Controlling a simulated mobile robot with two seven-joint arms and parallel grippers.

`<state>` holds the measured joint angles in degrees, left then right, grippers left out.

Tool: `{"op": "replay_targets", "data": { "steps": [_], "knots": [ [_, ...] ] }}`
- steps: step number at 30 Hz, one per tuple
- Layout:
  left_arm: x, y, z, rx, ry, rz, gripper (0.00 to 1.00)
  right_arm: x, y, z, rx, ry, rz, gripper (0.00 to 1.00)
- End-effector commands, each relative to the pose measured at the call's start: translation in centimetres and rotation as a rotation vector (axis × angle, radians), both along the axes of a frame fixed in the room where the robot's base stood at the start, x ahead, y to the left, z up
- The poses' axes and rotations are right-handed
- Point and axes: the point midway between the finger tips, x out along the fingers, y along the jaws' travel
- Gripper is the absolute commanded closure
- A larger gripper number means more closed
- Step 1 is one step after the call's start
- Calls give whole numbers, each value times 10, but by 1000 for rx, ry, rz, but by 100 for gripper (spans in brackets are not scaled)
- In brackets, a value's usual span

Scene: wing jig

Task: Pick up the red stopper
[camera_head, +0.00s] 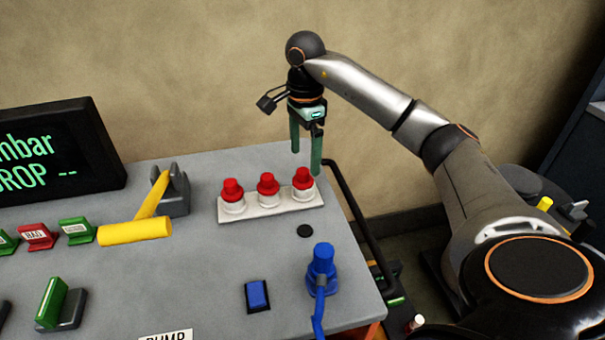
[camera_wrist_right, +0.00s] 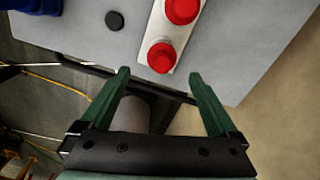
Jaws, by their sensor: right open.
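Three red stoppers stand in a row on a white block (camera_head: 270,207) on the grey bench top: a left one (camera_head: 232,189), a middle one (camera_head: 268,183) and a right one (camera_head: 303,178). My right gripper (camera_head: 305,163) is open and empty, above and just behind the right stopper. In the right wrist view, the end stopper (camera_wrist_right: 161,57) lies just ahead of the open fingertips (camera_wrist_right: 158,78), roughly centred between them, and another stopper (camera_wrist_right: 182,10) is beyond it. The third stopper is outside that view. My left gripper is not visible.
A yellow-handled lever (camera_head: 135,231) stands left of the block. A blue connector with a cable (camera_head: 321,264), a blue switch (camera_head: 257,295) and a black round cap (camera_head: 305,231) are in front. A dark rail (camera_head: 353,215) runs along the bench's right edge. A display (camera_head: 60,155) stands at left.

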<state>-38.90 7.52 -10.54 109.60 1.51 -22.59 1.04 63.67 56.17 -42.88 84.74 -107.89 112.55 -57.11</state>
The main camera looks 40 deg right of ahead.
Motion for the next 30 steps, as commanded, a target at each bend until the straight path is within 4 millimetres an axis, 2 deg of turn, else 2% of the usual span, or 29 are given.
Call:
{"op": "replay_targets", "data": {
  "steps": [5,13,22,23,30],
  "knots": [
    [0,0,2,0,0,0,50,0,1,-12,1,2,1,5],
    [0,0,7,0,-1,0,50,2,2,-50,1,1,1,5],
    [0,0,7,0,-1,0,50,3,2,-56,0,-2,1,5],
    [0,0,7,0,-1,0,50,3,2,-56,0,-2,1,6],
    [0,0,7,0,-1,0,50,3,2,-56,1,-1,1,33]
  ]
}}
